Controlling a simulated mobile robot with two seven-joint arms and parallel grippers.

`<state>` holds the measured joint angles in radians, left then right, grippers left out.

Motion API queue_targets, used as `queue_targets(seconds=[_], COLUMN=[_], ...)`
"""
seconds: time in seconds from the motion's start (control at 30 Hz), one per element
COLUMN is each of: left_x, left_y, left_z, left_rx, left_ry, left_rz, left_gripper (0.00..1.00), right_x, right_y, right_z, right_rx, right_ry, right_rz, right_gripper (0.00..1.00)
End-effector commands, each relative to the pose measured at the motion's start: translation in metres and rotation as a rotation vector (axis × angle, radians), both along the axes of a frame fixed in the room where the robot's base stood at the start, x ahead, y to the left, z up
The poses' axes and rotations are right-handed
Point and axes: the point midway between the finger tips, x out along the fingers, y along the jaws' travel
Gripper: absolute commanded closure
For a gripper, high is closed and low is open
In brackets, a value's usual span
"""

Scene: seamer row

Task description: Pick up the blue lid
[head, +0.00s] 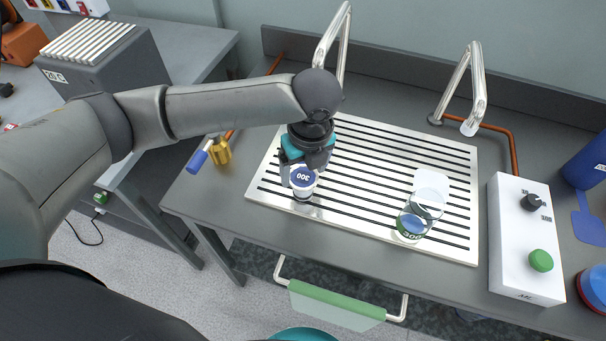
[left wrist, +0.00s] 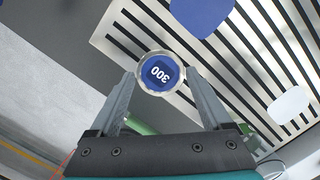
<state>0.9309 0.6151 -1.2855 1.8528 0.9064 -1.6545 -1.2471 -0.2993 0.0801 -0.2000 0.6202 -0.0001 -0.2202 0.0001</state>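A round piece with a pale rim and a blue face marked 300 (head: 303,179) stands near the front left of the slatted metal plate (head: 370,150). It also shows in the left wrist view (left wrist: 159,72). My left gripper (head: 304,166) is above it, with its fingers (left wrist: 160,80) apart on either side and nothing held. I cannot tell whether the fingers touch it. At the right edge a blue disc (head: 597,284) sits with red under it, cut off by the frame. My right gripper is out of view.
A clear vessel with a green 300 label (head: 410,226) stands on the plate near a white patch (head: 432,180). A blue patch (left wrist: 202,12) is cut off in the wrist view. A white control box (head: 525,240) stands at the right; curved metal taps (head: 465,85) rise behind.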

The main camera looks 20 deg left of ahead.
Motion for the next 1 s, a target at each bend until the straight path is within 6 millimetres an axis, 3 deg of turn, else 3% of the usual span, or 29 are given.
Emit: queue_targets(seconds=[0.07, 0.47, 0.77, 0.87, 1.0], left_x=[0.0, 0.0, 0.0, 0.001, 0.001], left_y=[0.0, 0.0, 0.0, 0.0, 0.0], left_z=[0.0, 0.0, 0.005, 0.017, 0.049], left_rx=[0.0, 0.0, 0.001, 0.0, -0.002], left_ry=[0.0, 0.0, -0.001, -0.003, -0.004], left_rz=[0.0, 0.0, 0.001, 0.0, -0.001], left_gripper=[0.28, 0.73, 0.74, 0.74, 0.74], right_x=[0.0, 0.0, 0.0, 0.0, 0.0], right_y=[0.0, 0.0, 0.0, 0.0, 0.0], right_z=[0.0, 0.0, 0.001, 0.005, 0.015], right_rx=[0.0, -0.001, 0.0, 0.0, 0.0], right_ry=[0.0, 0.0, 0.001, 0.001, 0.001], right_rz=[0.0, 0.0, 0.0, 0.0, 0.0], right_gripper=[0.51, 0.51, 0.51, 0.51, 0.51])
